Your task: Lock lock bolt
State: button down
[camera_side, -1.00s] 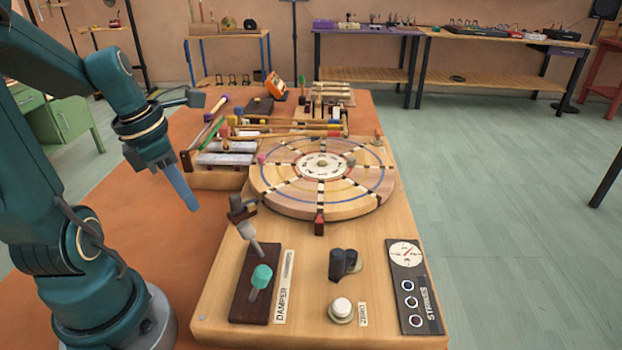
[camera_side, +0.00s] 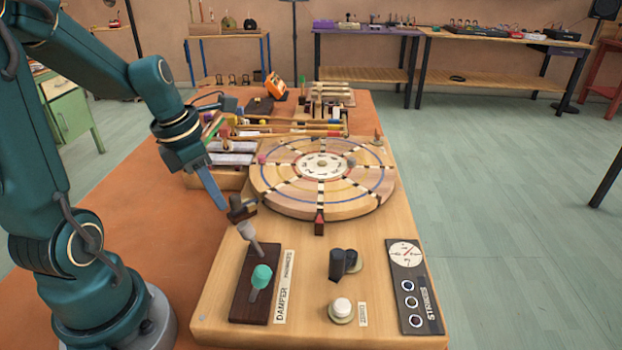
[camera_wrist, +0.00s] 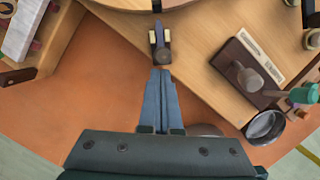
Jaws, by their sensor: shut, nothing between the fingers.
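The lock bolt (camera_side: 241,210) is a small dark piece on the left edge of the wooden board, beside the round disc (camera_side: 290,207). In the wrist view the lock bolt (camera_wrist: 160,45) lies between two cream guides, with its narrow end pointing at the disc's rim. My gripper (camera_side: 223,204) is shut and empty, its blue fingers slanting down just left of the bolt. In the wrist view my gripper's fingertips (camera_wrist: 161,72) are lined up behind the bolt's near end. I cannot tell whether they touch it.
The damper lever with a teal knob (camera_side: 261,276) stands in front of the bolt. A white button (camera_side: 341,306), a dark double knob (camera_side: 343,264) and a dial panel (camera_side: 407,290) are to the right. Mallets and bars (camera_side: 232,158) lie behind. The orange table (camera_side: 165,215) at left is clear.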

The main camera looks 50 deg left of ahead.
jog(key=shift+w, duration=1.25)
jog(key=s+a+r, duration=0.1)
jog(key=s+r, duration=0.5)
jog(key=r, duration=0.3)
jog(key=shift+s+r, duration=0.2)
jog(key=shift+r, duration=0.15)
jog(key=shift+a, duration=0.1)
